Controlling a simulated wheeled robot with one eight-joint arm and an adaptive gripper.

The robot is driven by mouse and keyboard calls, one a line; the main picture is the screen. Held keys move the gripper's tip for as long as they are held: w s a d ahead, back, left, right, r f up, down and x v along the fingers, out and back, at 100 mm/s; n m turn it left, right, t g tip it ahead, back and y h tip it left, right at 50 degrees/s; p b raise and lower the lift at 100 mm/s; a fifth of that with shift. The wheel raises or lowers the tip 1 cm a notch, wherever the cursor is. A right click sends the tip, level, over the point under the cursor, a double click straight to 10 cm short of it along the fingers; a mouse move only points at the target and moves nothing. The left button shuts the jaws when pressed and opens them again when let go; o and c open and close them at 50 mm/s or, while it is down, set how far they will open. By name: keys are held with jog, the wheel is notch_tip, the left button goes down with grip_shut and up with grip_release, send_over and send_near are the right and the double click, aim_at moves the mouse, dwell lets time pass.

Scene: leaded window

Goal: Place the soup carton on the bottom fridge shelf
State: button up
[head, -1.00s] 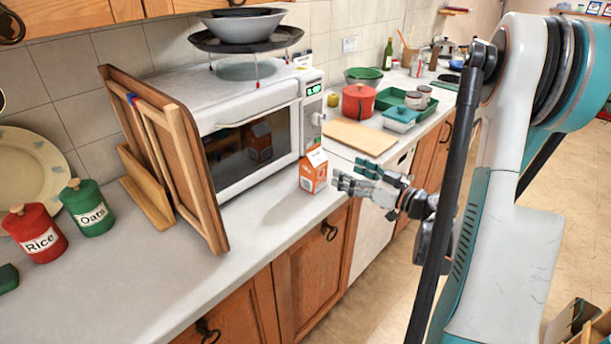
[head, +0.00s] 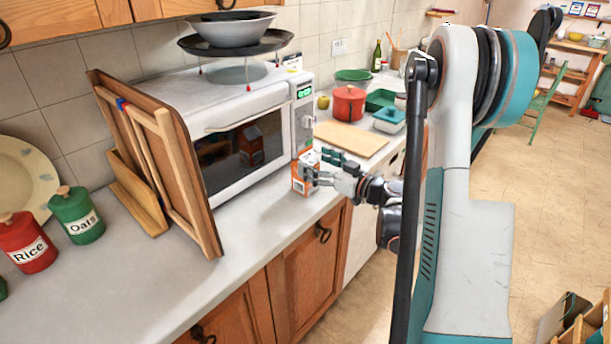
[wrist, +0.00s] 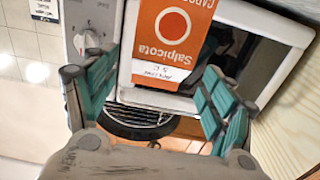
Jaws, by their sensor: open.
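The soup carton (head: 299,184) is orange and white and stands upright on the counter in front of the microwave's right end. In the wrist view the carton (wrist: 168,45) shows its orange label, upside down, between the spread fingers. My gripper (head: 312,174) is open at the carton, with its fingers around or beside it; in the head view they hide part of its front. The wrist view shows my gripper (wrist: 150,95) with a teal finger on each side of the carton. I cannot tell whether they touch it. No fridge shelf is recognisable.
The microwave (head: 245,150) stands right behind the carton, with a pan and bowls stacked above it. A cutting board (head: 350,139) and a red pot (head: 348,103) are farther along. Wooden boards (head: 165,160) lean at left. The counter front (head: 225,270) is clear.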

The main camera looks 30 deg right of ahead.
jog(key=x, duration=0.2)
jog(key=f+b+x, duration=0.1)
jog(key=shift+w+a, duration=0.15)
jog(key=shift+w, duration=0.25)
jog(key=shift+w+r, duration=0.15)
jog(key=shift+w, duration=0.1)
grip_shut()
